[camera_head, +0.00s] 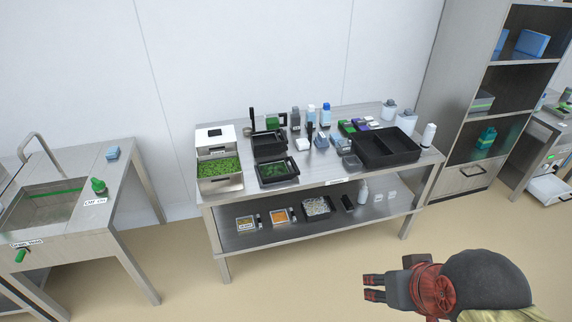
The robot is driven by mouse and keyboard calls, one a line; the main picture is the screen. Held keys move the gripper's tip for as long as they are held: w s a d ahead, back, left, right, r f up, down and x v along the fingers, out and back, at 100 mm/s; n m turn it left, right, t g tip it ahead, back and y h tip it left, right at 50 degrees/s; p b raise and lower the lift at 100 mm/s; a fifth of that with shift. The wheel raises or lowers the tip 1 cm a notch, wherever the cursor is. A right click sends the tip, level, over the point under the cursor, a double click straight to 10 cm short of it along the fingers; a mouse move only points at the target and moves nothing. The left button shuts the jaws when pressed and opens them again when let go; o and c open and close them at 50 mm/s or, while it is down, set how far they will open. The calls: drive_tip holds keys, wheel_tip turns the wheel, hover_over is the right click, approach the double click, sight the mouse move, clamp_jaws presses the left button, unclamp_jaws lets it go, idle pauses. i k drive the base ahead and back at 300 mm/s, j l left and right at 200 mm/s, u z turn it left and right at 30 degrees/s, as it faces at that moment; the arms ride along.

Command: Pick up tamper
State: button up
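No tamper can be told for certain at this distance. A dark upright tool (251,118) stands at the back left of the steel worktable (330,180), and a smaller dark upright item (310,130) stands near its middle; either could be the tamper. My gripper (373,287) is at the lower right, over the floor in front of the table and well apart from it. Its two dark fingers point left with a gap between them, and nothing shows in it.
The lower shelf (300,231) holds small tubs. A sink (45,205) stands left, a shelf unit (490,100) right. Floor in front is clear.

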sight(321, 141)
drive_tip(key=i+l, duration=0.1)
drive_tip(key=i, duration=0.75)
drive_tip(key=i+l+u, duration=0.1)
drive_tip(key=i, duration=0.8)
drive_tip(key=i+l, duration=0.15)
drive_tip(key=i, duration=0.7)
